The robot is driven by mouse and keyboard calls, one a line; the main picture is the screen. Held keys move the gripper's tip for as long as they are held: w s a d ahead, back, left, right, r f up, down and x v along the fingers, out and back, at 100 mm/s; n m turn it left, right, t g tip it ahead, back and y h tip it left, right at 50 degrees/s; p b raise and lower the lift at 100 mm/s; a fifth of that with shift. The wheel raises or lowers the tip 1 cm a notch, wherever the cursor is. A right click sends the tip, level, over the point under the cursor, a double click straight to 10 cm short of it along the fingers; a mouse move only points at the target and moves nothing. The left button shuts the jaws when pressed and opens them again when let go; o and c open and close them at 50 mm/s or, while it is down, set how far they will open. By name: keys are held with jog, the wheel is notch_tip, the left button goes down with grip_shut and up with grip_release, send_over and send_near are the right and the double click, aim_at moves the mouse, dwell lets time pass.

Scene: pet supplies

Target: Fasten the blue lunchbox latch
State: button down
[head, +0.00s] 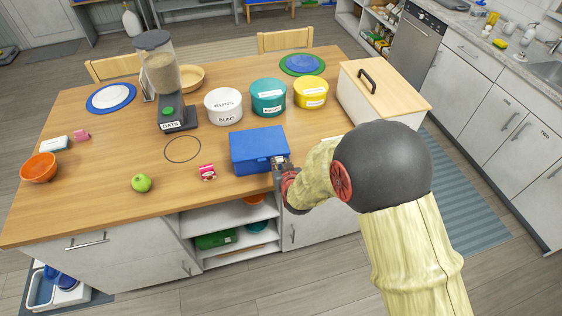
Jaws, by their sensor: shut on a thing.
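The blue lunchbox (258,148) sits near the front edge of the wooden table, and its lid looks down. My gripper (281,163) is at the front right corner of the lunchbox, shut on a part there that looks like the latch. The gripper hides most of the latch, so I cannot see whether it is fastened.
White (223,106), teal (268,97) and yellow (311,93) canisters stand behind the lunchbox. A bread bin (385,90) stands at right.

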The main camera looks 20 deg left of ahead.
jog(key=shift+w, duration=0.1)
dwell(0.3)
jog(key=c, duration=1.6)
grip_release()
jog(key=shift+o, duration=0.2)
jog(key=shift+r, duration=0.1)
jog(key=v, duration=1.2)
jog(key=shift+w+a, duration=0.1)
